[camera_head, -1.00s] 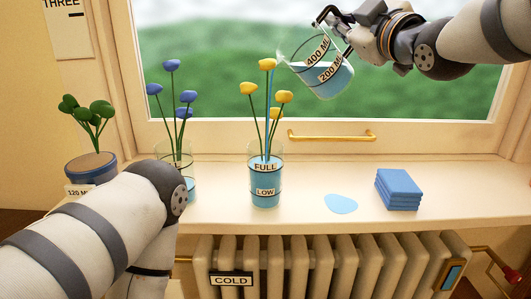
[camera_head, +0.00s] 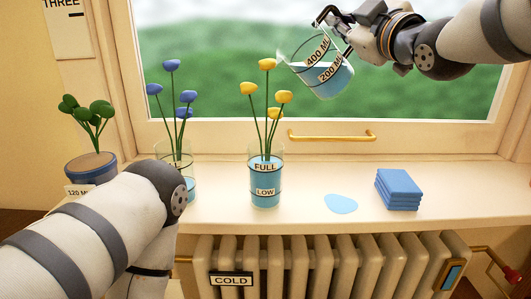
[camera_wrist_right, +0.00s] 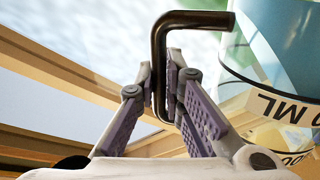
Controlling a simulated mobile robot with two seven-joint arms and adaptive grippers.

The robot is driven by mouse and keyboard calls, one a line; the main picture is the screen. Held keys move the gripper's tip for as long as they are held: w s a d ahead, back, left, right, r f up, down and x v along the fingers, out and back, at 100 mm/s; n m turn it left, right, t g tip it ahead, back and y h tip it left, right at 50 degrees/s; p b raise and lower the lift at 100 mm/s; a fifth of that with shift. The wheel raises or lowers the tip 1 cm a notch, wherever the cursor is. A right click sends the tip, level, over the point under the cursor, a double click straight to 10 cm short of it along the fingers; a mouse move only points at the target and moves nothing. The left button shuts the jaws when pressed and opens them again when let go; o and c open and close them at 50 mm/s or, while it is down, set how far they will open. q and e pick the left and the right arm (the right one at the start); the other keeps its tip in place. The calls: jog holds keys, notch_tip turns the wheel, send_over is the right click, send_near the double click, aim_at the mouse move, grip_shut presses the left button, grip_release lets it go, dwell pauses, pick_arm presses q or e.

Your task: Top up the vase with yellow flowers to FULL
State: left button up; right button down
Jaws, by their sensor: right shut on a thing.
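The vase with yellow flowers (camera_head: 265,190) stands upright on the sill, with FULL and LOW labels. Its blue water reaches about the FULL mark. My right gripper (camera_head: 347,24) is shut on the dark handle of a clear measuring jug (camera_head: 318,68), up and right of the vase. The jug is tilted toward the vase, holds blue water and has 400 ML and 200 ML marks. No stream leaves it. In the right wrist view the fingers (camera_wrist_right: 172,85) clasp the bent handle (camera_wrist_right: 195,20). My left arm covers the lower left; its gripper is not seen.
A vase with blue flowers (camera_head: 188,160) stands left, partly behind my left arm. A potted plant (camera_head: 90,168) is farther left. A blue puddle (camera_head: 341,204) and folded blue cloths (camera_head: 398,190) lie right on the sill (camera_head: 460,190). A radiator (camera_head: 330,265) is below.

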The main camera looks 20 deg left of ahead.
jog(key=shift+s+r, duration=0.15)
jog(key=shift+r, duration=0.2)
dwell(0.4)
